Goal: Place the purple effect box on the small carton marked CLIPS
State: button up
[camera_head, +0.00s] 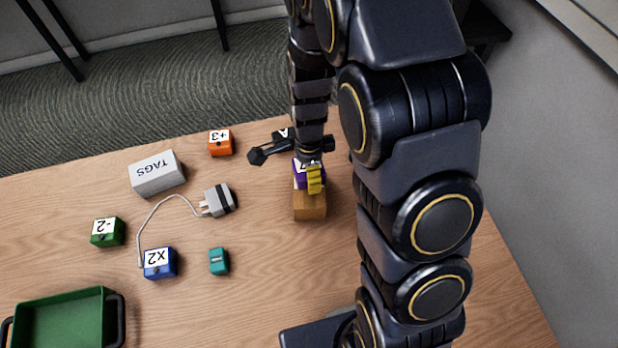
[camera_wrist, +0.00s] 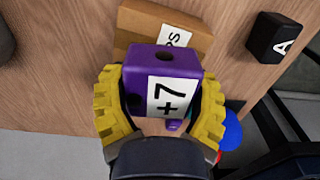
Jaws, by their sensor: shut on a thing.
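The purple effect box (camera_wrist: 145,65) carries a white label reading +7 in the wrist view. My gripper (camera_wrist: 160,105) is shut on it, one yellow finger pad on each side. In the head view the purple box (camera_head: 299,181) is partly hidden by my gripper (camera_head: 315,180). The small brown carton (camera_head: 310,208) lies on the table just on the near side of it and partly under it in that view. In the wrist view the carton (camera_wrist: 130,27) shows behind the purple box, with only the end of its marking, "PS", visible. I cannot tell whether box and carton touch.
A black box marked A (camera_wrist: 270,40) stands close by. To the left are an orange +3 box (camera_head: 220,143), a grey TAGS carton (camera_head: 157,176), a charger with cable (camera_head: 216,201), green (camera_head: 107,232), blue (camera_head: 160,263) and teal (camera_head: 219,262) boxes, and a green tray (camera_head: 62,305).

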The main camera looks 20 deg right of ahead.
jog(key=shift+f, duration=1.85)
jog(key=shift+f, duration=0.15)
jog(key=o, duration=1.2)
